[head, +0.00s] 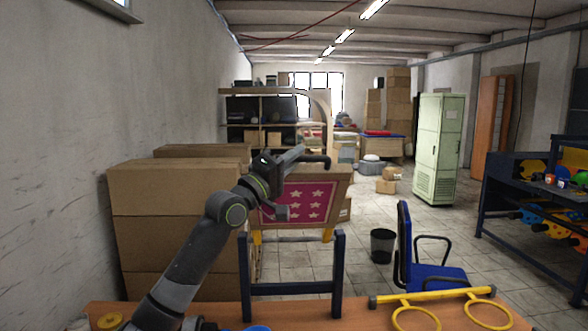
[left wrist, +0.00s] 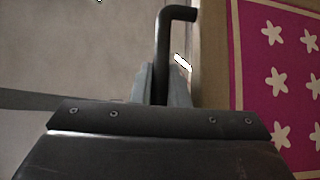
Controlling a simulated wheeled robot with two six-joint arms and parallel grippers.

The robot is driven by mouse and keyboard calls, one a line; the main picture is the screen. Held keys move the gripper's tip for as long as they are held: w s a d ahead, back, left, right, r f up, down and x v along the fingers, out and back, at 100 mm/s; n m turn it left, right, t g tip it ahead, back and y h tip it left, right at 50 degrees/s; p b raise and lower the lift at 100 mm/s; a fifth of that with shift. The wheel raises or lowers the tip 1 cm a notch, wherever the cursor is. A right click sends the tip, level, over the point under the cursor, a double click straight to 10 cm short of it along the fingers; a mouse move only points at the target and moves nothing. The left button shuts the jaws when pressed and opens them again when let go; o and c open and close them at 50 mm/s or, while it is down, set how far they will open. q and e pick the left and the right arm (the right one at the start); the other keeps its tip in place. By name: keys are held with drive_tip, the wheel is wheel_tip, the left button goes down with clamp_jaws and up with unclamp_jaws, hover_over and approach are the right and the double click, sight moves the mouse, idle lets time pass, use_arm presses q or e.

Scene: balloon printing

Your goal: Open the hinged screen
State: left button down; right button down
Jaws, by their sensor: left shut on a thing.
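The hinged screen has a wooden frame (head: 343,174) around a pink panel (head: 318,190) with white stars. It stands raised at a steep tilt above the bench, its starred face towards the head camera. The pink panel also shows at the right of the left wrist view (left wrist: 276,62). A dark bent handle (head: 322,162) is at the screen's upper edge. My left gripper (head: 298,156) is shut on this handle, whose bent end shows beyond the fingers in the left wrist view (left wrist: 178,14). My arm hides the screen's left part. My right gripper is out of view.
The wooden bench (head: 300,312) carries a dark blue stand (head: 292,288) and a yellow bar with rings (head: 430,294). Large cardboard boxes (head: 175,190) stand left of the arm. A blue chair (head: 430,275) and a dark bin (head: 382,245) are beyond the bench.

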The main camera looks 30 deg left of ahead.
use_arm(q)
drive_tip(key=shift+w+a+r+n+p, duration=0.55)
drive_tip(key=shift+w+r, duration=0.15)
drive_tip(key=shift+w, duration=0.2)
drive_tip(key=c, duration=1.7)
unclamp_jaws()
drive_tip(key=b+v, duration=1.4)
drive_tip(key=v, duration=0.3)
drive_tip(key=shift+s+r, duration=0.25)
drive_tip(key=shift+s, duration=0.1)
